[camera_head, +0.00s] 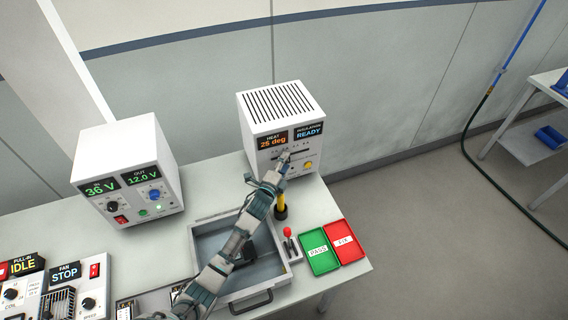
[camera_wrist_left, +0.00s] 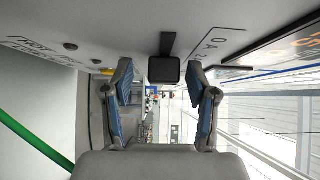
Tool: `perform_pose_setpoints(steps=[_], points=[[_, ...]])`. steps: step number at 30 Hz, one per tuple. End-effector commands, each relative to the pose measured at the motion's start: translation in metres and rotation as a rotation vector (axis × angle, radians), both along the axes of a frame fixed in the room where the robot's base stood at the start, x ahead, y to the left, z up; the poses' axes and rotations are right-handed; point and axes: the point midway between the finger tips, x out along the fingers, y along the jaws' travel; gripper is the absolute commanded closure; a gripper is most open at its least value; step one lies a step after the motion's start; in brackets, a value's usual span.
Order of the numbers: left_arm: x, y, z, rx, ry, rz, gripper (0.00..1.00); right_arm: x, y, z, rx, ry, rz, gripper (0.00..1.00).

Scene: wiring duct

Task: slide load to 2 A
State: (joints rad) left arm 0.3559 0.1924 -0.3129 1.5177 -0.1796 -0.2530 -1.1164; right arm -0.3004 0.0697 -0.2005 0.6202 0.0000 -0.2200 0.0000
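The white box (camera_head: 282,112) with HEAT 25 deg and INSULATION READY displays stands at the back of the bench. My left gripper (camera_head: 284,160) is at its front panel and hides part of the controls. In the left wrist view a dark slider knob (camera_wrist_left: 165,70) on the panel shows between the fingertips, in a slot with "0 A" lettering beside it. My left gripper (camera_wrist_left: 160,82) is open there, one finger on each side of the knob, with gaps visible. Whether the fingers touch the knob cannot be told. My right gripper is not in view.
A power supply (camera_head: 127,172) reading 36 V and 12.0 V stands left. An open drawer or tray (camera_head: 213,233) lies under my arm. Green PASS (camera_head: 318,250) and red FIX (camera_head: 345,242) bins, a red-knobbed lever (camera_head: 288,232) and a yellow-handled tool (camera_head: 281,206) are near the right edge.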

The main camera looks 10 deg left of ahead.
Motion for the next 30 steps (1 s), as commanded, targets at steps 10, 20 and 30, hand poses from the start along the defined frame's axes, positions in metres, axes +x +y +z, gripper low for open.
perform_pose_setpoints(steps=[10, 20, 30], points=[[-0.037, 0.008, -0.002, 0.0, 0.001, -0.001, 0.42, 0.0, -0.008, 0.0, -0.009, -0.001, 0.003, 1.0], [-0.102, 0.021, -0.002, 0.0, 0.003, 0.0, 0.42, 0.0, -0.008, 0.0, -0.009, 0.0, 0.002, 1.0], [-0.116, 0.024, -0.002, 0.0, 0.003, 0.0, 0.42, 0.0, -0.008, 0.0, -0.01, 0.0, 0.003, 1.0]])
